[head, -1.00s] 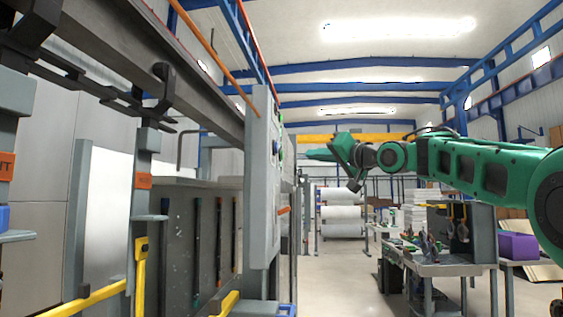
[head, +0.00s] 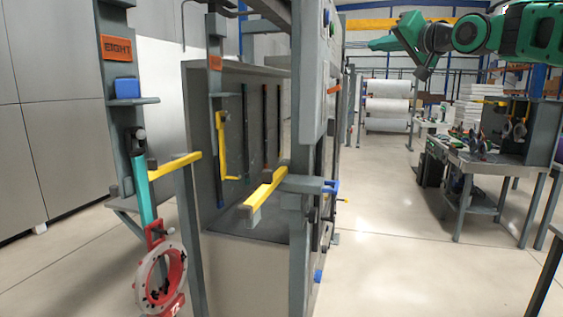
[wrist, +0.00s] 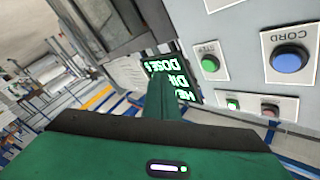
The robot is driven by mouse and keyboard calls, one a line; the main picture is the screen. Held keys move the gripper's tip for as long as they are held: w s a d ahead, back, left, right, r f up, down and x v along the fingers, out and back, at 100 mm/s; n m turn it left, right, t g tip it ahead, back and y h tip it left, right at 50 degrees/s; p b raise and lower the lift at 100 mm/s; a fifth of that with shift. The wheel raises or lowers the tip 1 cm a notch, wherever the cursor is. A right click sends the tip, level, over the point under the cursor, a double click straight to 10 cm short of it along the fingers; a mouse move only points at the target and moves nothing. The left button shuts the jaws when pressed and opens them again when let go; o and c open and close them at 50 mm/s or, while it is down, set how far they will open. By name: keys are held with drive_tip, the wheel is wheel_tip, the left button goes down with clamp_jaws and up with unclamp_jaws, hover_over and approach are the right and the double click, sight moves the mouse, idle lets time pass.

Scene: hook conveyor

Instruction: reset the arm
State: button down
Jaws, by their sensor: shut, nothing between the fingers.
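My green arm reaches in from the upper right in the head view. My gripper (head: 378,45) is at its left end, held high and pointing left toward the grey control box (head: 311,75), with a gap between them in the picture. In the wrist view my gripper (wrist: 162,98) shows as a narrow green shape, its fingers shut together with nothing held. Beyond it is a panel with a blue CORD button (wrist: 288,60), a green button (wrist: 209,64) and a dark display (wrist: 172,75) with green text, partly hidden by the fingers.
Yellow bars (head: 265,189) stick out by the grey booth (head: 240,75). A workbench (head: 478,168) stands right. The aisle floor (head: 390,240) is clear.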

drive_tip(key=s+d+f+m+g+h, duration=0.1)
drive_tip(key=s+d+f+g+h, duration=0.3)
drive_tip(key=f, duration=0.6)
drive_tip(key=s+d+f+m+g+h, duration=0.1)
drive_tip(key=s+d+f, duration=0.5)
drive_tip(key=f, duration=0.5)
drive_tip(key=s+d+f+m+g+h, duration=0.1)
drive_tip(key=s+d+f+g+h, duration=0.2)
drive_tip(key=s+f, duration=0.5)
drive_tip(key=s+f+g, duration=0.4)
drive_tip(key=s+f, duration=0.8)
drive_tip(key=s, duration=0.3)
drive_tip(key=s+f+g+y, duration=0.1)
drive_tip(key=s+f+g, duration=0.4)
drive_tip(key=s+f, duration=0.7)
drive_tip(key=s, duration=0.3)
drive_tip(key=shift+s+f+m, duration=0.15)
drive_tip(key=shift+f+m, duration=0.15)
drive_tip(key=shift+f, duration=0.05)
drive_tip(key=shift+w+f, duration=0.25)
drive_tip(key=shift+w, duration=0.4)
